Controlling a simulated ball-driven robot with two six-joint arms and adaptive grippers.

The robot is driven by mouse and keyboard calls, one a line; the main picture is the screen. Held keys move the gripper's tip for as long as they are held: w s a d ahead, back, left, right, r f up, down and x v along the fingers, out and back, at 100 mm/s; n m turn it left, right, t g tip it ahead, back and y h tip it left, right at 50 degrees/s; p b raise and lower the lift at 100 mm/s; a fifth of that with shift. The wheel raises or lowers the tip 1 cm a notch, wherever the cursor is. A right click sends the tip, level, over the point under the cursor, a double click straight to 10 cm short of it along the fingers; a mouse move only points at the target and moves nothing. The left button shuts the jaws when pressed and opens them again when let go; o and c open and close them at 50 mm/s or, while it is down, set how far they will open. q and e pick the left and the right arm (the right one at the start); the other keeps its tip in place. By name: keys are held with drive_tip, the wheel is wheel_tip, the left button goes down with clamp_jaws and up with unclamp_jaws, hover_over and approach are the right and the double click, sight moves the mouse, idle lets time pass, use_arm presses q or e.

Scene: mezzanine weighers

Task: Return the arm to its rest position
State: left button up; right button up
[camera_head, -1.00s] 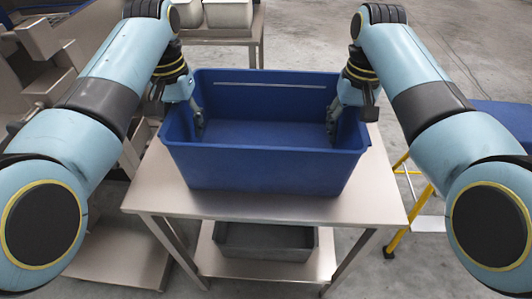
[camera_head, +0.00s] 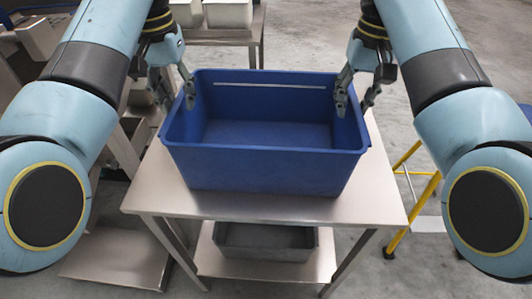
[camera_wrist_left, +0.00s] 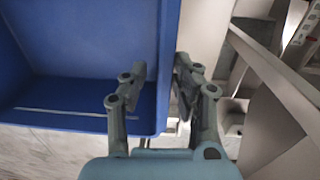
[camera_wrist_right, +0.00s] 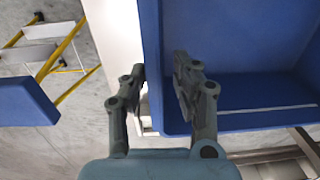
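The blue bin (camera_head: 265,170) stands upright on a steel table, its inside empty where visible. My left gripper (camera_head: 176,102) is at the bin's left wall, fingers apart, one on the inner side and one on the outer side in the picture. In the left wrist view the gripper (camera_wrist_left: 160,68) shows a gap, with the bin's wall (camera_wrist_left: 166,110) behind it. My right gripper (camera_head: 354,104) is likewise open at the right wall. In the right wrist view its fingers (camera_wrist_right: 160,75) are apart, with the wall (camera_wrist_right: 152,60) behind the gap. Both grippers look empty and around rim height.
The steel table (camera_head: 270,207) has a lower shelf with a grey tray (camera_head: 265,240). A yellow step frame (camera_head: 415,205) stands at right. Pale containers (camera_head: 228,14) sit on a table behind. Grey steel machinery (camera_head: 110,255) is close at left.

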drive_tip(key=shift+r, duration=0.2)
use_arm(q)
drive_tip(key=shift+r, duration=0.15)
use_arm(e)
drive_tip(key=shift+r, duration=0.1)
